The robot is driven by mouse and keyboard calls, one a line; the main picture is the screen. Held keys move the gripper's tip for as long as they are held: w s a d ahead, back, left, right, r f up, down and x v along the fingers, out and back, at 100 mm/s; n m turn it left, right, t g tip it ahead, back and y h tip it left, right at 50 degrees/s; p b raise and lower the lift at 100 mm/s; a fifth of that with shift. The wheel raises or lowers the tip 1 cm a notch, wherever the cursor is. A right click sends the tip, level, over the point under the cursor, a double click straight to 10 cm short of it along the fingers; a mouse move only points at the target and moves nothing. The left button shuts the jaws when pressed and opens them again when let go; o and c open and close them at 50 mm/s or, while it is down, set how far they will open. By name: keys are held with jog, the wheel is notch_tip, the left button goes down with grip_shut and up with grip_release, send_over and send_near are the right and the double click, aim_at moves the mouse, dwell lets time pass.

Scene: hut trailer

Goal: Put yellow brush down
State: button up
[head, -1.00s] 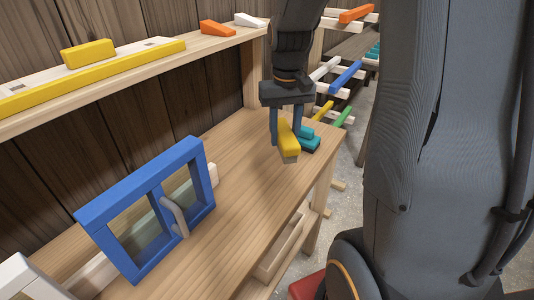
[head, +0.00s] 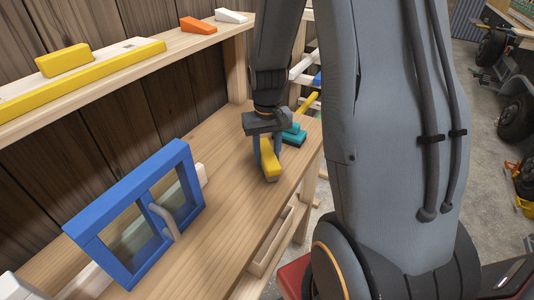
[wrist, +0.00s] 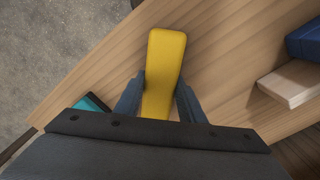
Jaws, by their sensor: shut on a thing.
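The yellow brush (head: 270,163) is between the fingers of my gripper (head: 267,158), low over the wooden workbench (head: 215,190). In the head view its lower end is close to the bench top; I cannot tell whether it touches. The wrist view shows the brush's yellow body (wrist: 164,75) pointing away from my gripper (wrist: 160,98), with a finger pressed on each side. The brush's bristles are hidden in the wrist view. A teal item (head: 293,134) lies on the bench just behind and right of my gripper.
A blue-framed window (head: 138,215) stands on the bench at left. A shelf (head: 190,48) above holds a yellow block (head: 64,60), an orange wedge (head: 199,24) and a white wedge (head: 231,16). The bench top between window and gripper is clear.

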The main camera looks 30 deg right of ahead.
aim_at(267, 153)
jog(key=shift+f, duration=0.15)
jog(key=o, duration=0.9)
jog(key=shift+o, duration=0.2)
notch_tip(267, 153, up, 11)
jog(key=b, duration=0.2)
jog(key=shift+f+b, duration=0.1)
jog(key=shift+b, duration=0.2)
jog(key=s+a+f+n+t, duration=0.1)
jog(key=s+a+f+n, duration=0.1)
jog(key=s+a+f, duration=0.3)
jog(key=s+a, duration=0.4)
jog(key=s, duration=0.1)
jog(key=shift+a+f, duration=0.2)
jog(key=shift+a, duration=0.2)
jog(key=shift+s, duration=0.1)
